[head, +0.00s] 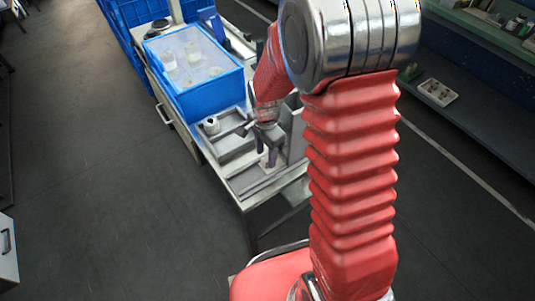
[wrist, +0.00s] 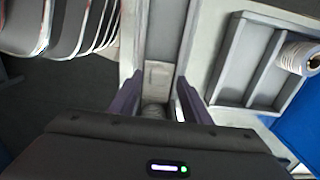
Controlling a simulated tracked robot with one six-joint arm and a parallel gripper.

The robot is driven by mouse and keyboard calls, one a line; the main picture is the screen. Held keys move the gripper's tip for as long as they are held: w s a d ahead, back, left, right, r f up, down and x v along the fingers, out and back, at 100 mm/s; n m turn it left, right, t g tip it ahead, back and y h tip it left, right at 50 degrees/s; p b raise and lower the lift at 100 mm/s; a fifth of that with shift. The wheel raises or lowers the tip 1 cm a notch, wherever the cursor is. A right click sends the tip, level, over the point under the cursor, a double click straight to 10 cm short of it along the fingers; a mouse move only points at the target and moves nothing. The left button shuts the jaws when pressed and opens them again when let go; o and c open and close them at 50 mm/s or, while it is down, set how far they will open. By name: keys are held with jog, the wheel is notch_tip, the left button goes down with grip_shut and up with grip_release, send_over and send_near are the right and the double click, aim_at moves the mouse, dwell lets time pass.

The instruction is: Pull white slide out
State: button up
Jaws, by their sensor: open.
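A pale, whitish block that looks like the slide (wrist: 158,75) sits in a narrow grey channel in the wrist view, in line with the gap between my fingers. My gripper (wrist: 157,98) is open, with one dark purple finger on each side of the channel. I cannot tell whether either finger touches the block. In the head view my gripper (head: 267,156) points down over the near end of the bench-top machine, and the slide is too small to make out clearly there.
A grey divided tray (wrist: 243,65) with a white roll (wrist: 297,57) lies right of the channel in the wrist view. In the head view a blue bin (head: 208,98) with pale containers stands behind the work area. Dark open floor (head: 110,190) lies left of the bench.

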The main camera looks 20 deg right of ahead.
jog(key=shift+f, duration=0.35)
grip_shut()
dwell(0.4)
